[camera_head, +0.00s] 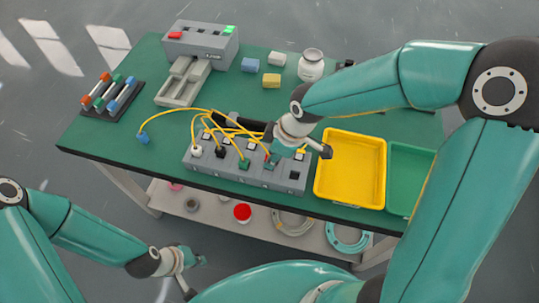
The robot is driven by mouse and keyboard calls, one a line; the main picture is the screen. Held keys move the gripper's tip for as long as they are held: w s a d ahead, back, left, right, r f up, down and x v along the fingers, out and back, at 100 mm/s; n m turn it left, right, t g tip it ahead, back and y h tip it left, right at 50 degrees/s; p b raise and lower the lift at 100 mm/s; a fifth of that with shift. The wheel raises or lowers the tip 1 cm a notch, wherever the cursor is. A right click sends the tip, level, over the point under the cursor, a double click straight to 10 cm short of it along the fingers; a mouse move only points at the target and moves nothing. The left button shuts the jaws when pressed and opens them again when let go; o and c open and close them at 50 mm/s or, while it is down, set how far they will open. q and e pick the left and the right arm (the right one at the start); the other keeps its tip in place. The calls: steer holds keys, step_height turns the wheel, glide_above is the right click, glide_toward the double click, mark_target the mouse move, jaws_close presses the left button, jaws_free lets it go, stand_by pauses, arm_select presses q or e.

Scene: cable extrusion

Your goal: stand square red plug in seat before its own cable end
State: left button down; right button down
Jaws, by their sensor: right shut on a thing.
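A grey seat block (230,178) lies along the front of the green table, with a row of seats and yellow cables looping over it. A white plug (196,151), a black plug (220,153) and a green plug (244,163) stand along its front. My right gripper (270,157) is over the block, right of the green plug, shut on a small piece with a hint of red, which I take for the red plug. The fingers mostly hide it; I cannot tell whether it is seated. My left gripper (193,273) hangs low, off the table's front; its jaw opening is unclear.
A blue plug (144,138) lies on the table at a cable's end. A yellow tray (350,200) and a green tray (407,180) stand right of the block. A grey machine (200,45), loose blocks and a white jar (311,66) are behind.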

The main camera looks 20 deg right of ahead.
steer(key=shift+f+b, duration=0.6)
steer(key=shift+f, duration=0.1)
steer(key=c, duration=0.9)
jaws_free()
